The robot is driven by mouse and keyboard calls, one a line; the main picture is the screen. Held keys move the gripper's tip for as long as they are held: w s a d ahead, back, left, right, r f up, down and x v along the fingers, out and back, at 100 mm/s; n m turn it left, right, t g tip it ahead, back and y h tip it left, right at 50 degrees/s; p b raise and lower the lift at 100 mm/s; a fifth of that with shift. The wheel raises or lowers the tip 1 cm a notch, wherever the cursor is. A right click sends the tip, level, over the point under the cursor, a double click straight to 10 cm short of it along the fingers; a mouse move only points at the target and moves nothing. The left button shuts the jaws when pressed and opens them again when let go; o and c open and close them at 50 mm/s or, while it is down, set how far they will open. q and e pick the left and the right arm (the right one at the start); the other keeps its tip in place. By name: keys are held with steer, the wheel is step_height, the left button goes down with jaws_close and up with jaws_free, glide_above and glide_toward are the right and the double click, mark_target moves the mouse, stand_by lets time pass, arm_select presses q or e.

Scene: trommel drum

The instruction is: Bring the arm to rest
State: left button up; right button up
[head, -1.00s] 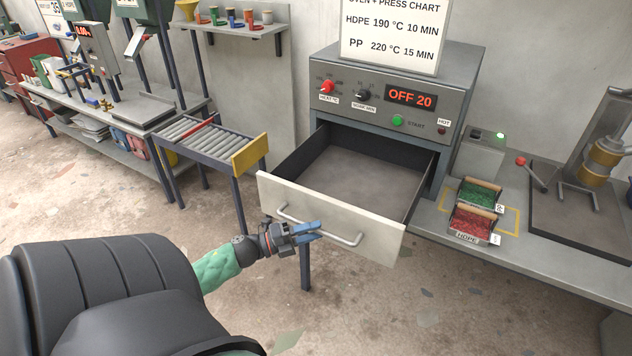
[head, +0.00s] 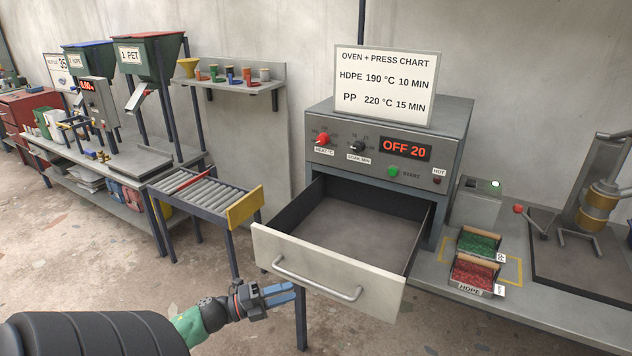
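My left gripper (head: 279,295) is in front of the oven drawer, below and left of the drawer's bar handle (head: 316,281). Its blue fingers look apart from the handle and nothing shows between them. The small gap between the fingers is hard to judge from here. The oven drawer (head: 325,268) is pulled out and looks empty inside. My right gripper is not in the picture.
The grey oven (head: 455,140) shows "OFF 20" on its display. A roller table (head: 205,197) stands left of the drawer. Red and green trays of granules (head: 474,270) sit on the bench at the right, near a press (head: 598,210). Open floor lies in front.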

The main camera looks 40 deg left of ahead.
arm_select(q)
steer(key=shift+f, duration=0.1)
step_height(320, 180, down, 32)
steer(key=s+d+n+g+y, duration=0.1)
steer(key=d+n+g+y, duration=0.25)
steer(key=n+y, duration=1.15)
steer(key=s+d+f+n+g+h, duration=0.2)
steer(key=s+d+f+n+g, duration=0.2)
steer(key=d+f, duration=0.7)
steer(key=s+d+f+n+g+h, duration=0.3)
steer(key=s+d+f+n+g, duration=0.2)
steer(key=s+d+f, duration=0.6)
steer(key=d+f+g, duration=0.1)
steer(key=d+g, duration=0.1)
steer(key=d, duration=0.2)
steer(key=shift+s+d+g, duration=0.15)
steer(key=shift+s+g, duration=0.2)
steer(key=shift+s, duration=0.05)
